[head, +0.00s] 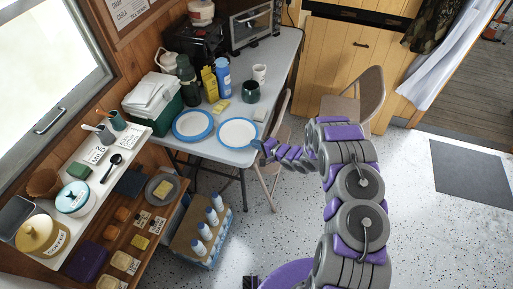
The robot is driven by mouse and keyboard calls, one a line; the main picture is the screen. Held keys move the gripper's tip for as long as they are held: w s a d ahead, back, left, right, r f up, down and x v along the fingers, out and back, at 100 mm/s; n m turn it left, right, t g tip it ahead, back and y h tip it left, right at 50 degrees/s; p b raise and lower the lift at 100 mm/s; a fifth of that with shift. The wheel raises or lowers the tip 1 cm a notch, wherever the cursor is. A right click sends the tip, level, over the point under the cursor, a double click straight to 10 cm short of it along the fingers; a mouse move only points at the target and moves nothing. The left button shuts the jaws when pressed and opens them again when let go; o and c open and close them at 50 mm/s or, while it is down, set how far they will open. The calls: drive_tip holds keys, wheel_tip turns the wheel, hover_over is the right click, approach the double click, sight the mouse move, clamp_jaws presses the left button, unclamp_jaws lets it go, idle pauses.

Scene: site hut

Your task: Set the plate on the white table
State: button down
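Two white plates with blue rims show at the near end of the white table (226,163). The left plate (193,124) lies flat on the tabletop. The right plate (238,133) is level, at or just above the tabletop near its front right corner; I cannot tell if it rests fully. My gripper (259,147) is at this plate's right rim, seeming to touch it. Its fingers are too small and partly hidden to show whether they are shut on the rim.
A folding chair (354,98) is right of the table. A shelf unit (92,205) and a bottle crate (201,239) are at left.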

drive_tip(key=shift+w+a+f, duration=0.1)
drive_tip(key=shift+f, duration=0.85)
drive_tip(key=shift+a, duration=0.2)
drive_tip(key=c, duration=1.6)
unclamp_jaws()
drive_tip(key=shift+c, duration=0.2)
drive_tip(key=shift+d, duration=0.1)
drive_tip(key=shift+d+r, duration=0.15)
